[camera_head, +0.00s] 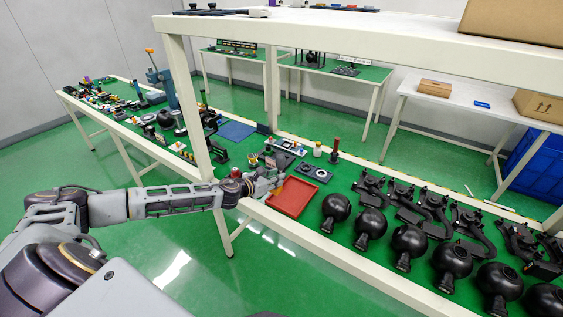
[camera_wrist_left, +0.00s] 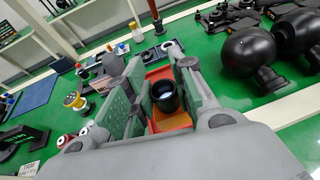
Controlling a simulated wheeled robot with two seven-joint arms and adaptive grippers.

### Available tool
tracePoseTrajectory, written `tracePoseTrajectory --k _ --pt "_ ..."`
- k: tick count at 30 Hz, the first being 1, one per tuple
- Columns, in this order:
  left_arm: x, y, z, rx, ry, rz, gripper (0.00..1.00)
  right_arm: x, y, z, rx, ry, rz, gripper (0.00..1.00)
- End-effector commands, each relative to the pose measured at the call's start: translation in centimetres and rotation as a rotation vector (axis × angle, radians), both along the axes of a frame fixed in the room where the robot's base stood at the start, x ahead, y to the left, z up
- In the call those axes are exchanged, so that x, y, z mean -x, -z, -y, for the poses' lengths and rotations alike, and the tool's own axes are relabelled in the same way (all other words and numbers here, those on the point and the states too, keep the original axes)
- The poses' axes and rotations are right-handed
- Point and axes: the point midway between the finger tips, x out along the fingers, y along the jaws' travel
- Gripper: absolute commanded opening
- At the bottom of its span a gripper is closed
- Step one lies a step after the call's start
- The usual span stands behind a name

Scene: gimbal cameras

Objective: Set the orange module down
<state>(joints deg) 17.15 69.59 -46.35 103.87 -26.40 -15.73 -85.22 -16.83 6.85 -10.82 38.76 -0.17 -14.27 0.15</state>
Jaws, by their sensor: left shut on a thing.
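My left gripper (camera_head: 272,184) reaches in from the left over the green bench, at the left edge of the red tray (camera_head: 295,199). In the left wrist view the two fingers (camera_wrist_left: 162,82) are shut on the orange module (camera_wrist_left: 172,121), which has a black, round, lens-like tube (camera_wrist_left: 166,93) facing the camera. Orange-red also shows beyond the module, where the tray lies, so the border between them is hard to tell. In the head view the module is mostly hidden by the gripper. I cannot tell whether it touches the tray. My right gripper is not in view.
Black round gimbal cameras (camera_head: 409,242) stand in a row right of the tray, with black brackets (camera_head: 432,204) behind them. A white shelf post (camera_head: 187,100) rises left of my gripper.

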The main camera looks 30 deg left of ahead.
Motion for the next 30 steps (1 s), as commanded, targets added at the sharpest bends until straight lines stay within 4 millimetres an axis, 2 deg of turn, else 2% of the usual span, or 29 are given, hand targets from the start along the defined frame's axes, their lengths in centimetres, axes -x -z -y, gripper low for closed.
tracePoseTrajectory --k 9,18,28,30 --pt "-2.6 -3.6 -7.4 -0.004 -0.007 0.004 0.0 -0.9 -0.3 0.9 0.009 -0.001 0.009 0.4" --pt "-3.7 -7.5 -14.5 0.0 -0.036 0.002 0.0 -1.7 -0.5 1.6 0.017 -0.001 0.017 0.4" --pt "-3.9 -11.7 -20.9 0.003 -0.08 0.002 0.0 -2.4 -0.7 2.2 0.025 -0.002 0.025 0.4" --pt "-3.9 -10.7 -20.5 0.006 -0.075 0.0 0.0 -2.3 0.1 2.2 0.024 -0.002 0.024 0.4"
